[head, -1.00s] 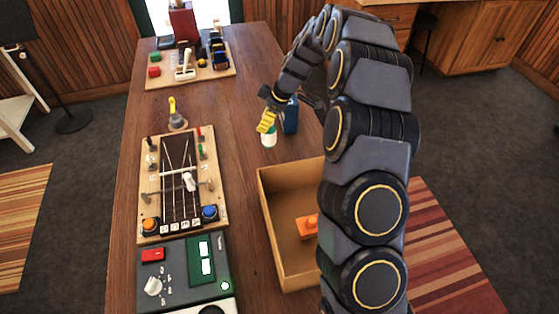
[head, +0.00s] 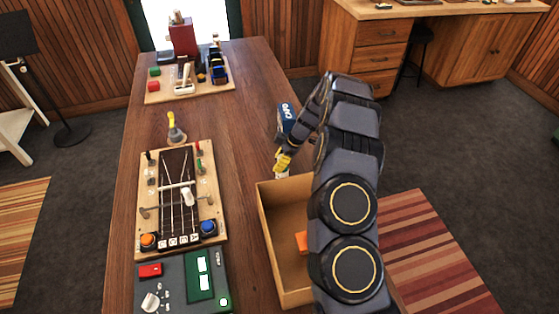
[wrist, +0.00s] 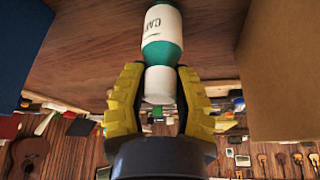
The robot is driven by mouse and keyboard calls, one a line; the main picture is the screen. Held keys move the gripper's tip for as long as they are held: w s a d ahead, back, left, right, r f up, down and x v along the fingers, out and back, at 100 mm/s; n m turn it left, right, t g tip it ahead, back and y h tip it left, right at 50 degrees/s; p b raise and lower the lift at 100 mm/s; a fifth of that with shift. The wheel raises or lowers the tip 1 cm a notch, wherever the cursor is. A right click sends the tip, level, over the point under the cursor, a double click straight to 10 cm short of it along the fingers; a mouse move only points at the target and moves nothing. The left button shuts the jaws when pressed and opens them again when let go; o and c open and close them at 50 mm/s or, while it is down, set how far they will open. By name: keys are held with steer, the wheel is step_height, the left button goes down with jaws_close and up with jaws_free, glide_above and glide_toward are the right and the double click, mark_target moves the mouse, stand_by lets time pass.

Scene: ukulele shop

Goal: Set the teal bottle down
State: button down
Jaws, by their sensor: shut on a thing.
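The teal bottle (wrist: 162,52) is white with a teal band and printed lettering, and it sits between the yellow fingers in the wrist view. My gripper (wrist: 157,95) is shut on its white end. In the head view my gripper (head: 283,161) is over the table's right side, by the far left corner of the cardboard box. Only a small pale part of the bottle (head: 281,174) shows there, below the fingers. I cannot tell whether the bottle touches the table.
A blue box (head: 284,118) stands just behind my gripper. The open cardboard box (head: 268,235) holds an orange item (head: 302,242). Bare tabletop (head: 235,125) lies left of the blue box.

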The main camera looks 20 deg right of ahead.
steer(key=shift+f, duration=0.1)
steer(key=c, duration=0.9)
jaws_free()
steer(key=v, duration=1.2)
steer(key=shift+r, duration=0.2)
